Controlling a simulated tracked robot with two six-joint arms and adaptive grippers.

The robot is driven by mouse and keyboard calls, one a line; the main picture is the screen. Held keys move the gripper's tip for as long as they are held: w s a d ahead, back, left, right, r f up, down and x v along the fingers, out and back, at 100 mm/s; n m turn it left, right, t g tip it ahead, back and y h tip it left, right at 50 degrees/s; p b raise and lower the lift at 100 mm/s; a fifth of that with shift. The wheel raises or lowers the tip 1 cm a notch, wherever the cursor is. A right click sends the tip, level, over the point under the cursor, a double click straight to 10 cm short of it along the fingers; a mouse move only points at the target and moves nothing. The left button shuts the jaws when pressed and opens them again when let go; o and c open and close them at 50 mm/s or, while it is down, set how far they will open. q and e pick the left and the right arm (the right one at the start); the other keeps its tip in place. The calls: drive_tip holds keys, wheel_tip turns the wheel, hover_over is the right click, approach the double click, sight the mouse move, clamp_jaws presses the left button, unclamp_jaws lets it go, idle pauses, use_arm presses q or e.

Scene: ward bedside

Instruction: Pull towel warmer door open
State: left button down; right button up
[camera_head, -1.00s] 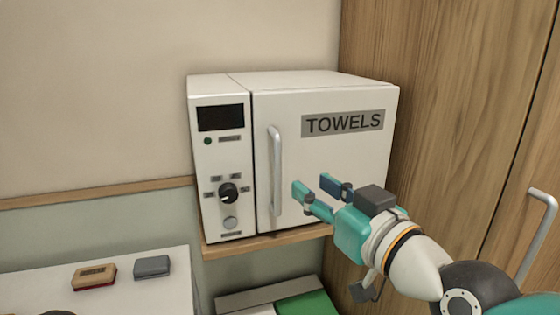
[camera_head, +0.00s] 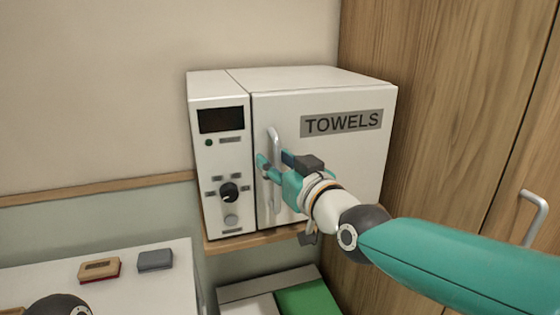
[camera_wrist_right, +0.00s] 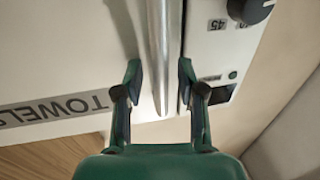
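The white towel warmer (camera_head: 220,90) stands on a wooden shelf, with its door (camera_head: 340,160) shut and labelled TOWELS. The door's upright silver handle (camera_head: 274,141) is near the door's left edge. My right gripper (camera_head: 273,158) is at the handle, one finger on each side of it. In the right wrist view the handle (camera_wrist_right: 162,50) runs between the open fingers of the gripper (camera_wrist_right: 160,75), with a gap visible on both sides. In the head view the gripper hides part of the handle. My left gripper is out of view.
A control panel with a black knob (camera_head: 228,192) is left of the door. A wooden cabinet (camera_head: 450,120) with a metal handle (camera_head: 535,215) is close on the right. A tan block (camera_head: 100,270) and a grey block (camera_head: 155,260) lie on a white surface at lower left.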

clamp_jaws()
